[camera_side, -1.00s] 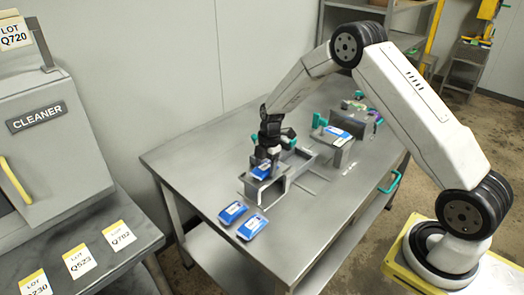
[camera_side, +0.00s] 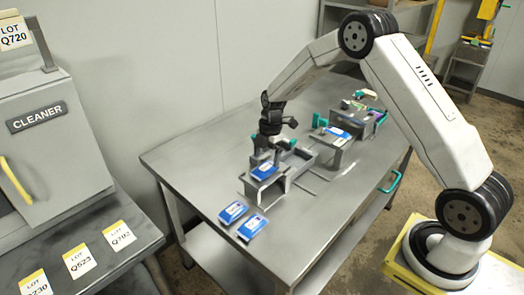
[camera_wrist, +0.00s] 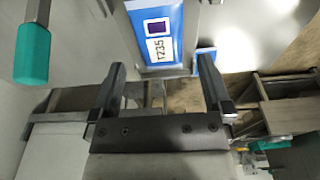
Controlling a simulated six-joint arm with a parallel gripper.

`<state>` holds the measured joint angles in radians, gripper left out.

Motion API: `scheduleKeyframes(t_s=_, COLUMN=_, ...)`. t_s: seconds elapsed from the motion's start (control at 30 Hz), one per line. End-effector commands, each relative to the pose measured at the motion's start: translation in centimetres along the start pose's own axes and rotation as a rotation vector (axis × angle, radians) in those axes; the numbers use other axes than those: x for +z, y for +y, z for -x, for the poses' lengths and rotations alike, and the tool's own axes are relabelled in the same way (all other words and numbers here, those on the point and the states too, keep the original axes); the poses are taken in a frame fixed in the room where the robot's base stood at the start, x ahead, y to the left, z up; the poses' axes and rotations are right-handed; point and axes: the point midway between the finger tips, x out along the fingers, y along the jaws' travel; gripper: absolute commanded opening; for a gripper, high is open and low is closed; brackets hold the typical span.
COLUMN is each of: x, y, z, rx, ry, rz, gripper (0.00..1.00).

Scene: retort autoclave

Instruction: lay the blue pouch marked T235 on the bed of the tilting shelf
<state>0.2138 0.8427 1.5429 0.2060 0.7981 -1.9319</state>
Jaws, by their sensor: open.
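The blue pouch (camera_side: 264,172) lies on the raised bed of a grey metal fixture (camera_side: 288,184) on the bench. In the wrist view the blue pouch (camera_wrist: 163,20) shows a white label reading T235, its far part cut off by the top edge. My gripper (camera_side: 263,157) is just above the pouch in the side view. In the wrist view my gripper (camera_wrist: 162,78) has its fingers apart with nothing clamped between them, and the pouch lies beyond the fingertips. The fixture looks like the tilting shelf, but its tilt is hard to judge.
Two more blue pouches (camera_side: 233,212) (camera_side: 252,227) lie at the bench's front left. Another blue pouch (camera_side: 337,132) lies on a second grey stand further right. A teal-ended handle (camera_wrist: 32,52) stands close on the left in the wrist view. The bench front (camera_side: 300,230) is clear.

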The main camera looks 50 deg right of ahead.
Motion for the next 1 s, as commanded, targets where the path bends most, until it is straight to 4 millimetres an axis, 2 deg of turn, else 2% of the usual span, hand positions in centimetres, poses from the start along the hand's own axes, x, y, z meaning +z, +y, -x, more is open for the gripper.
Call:
scheduleKeyframes(t_s=0.3, x=0.1, y=0.0, z=5.3, rx=0.002, ry=-0.001, rz=0.000, gripper=1.00)
scheduleKeyframes(t_s=0.5, x=0.0, y=0.0, z=7.5, rx=0.001, ry=-0.001, rz=-0.001, gripper=1.00)
scheduleKeyframes(t_s=0.7, x=0.0, y=0.0, z=8.2, rx=-0.001, ry=0.000, rz=-0.001, gripper=1.00)
scheduleKeyframes(t_s=1.0, x=0.0, y=0.0, z=8.3, rx=-0.001, ry=0.000, rz=0.000, gripper=1.00)
